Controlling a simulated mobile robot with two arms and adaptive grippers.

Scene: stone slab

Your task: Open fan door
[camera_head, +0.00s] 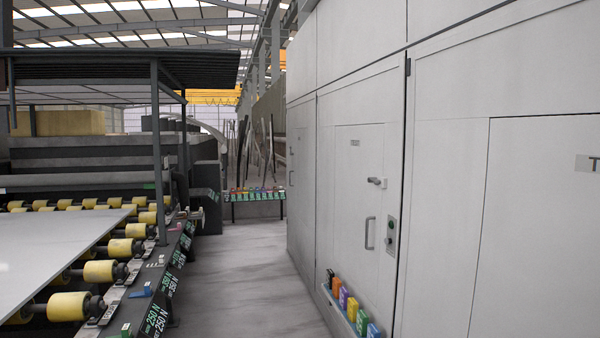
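A row of tall light-grey cabinets stands along the right side in the head view. A cabinet door (350,200) near the middle has a small label (355,143) too small to read, a latch knob (376,182) and a vertical pull handle (370,232). This door looks closed flush with the cabinet. I cannot tell for certain that it is the fan door. A larger panel (545,230) at the right edge carries a partly cut-off label (588,163). Neither of my grippers is in view.
A shelf of coloured boxes (350,305) sits low on the cabinet front. A switch plate (391,236) is right of the handle. On the left, a roller conveyor (95,270) carries a pale slab (50,250). The grey floor aisle (245,270) between is clear, with a low rack (255,205) at its end.

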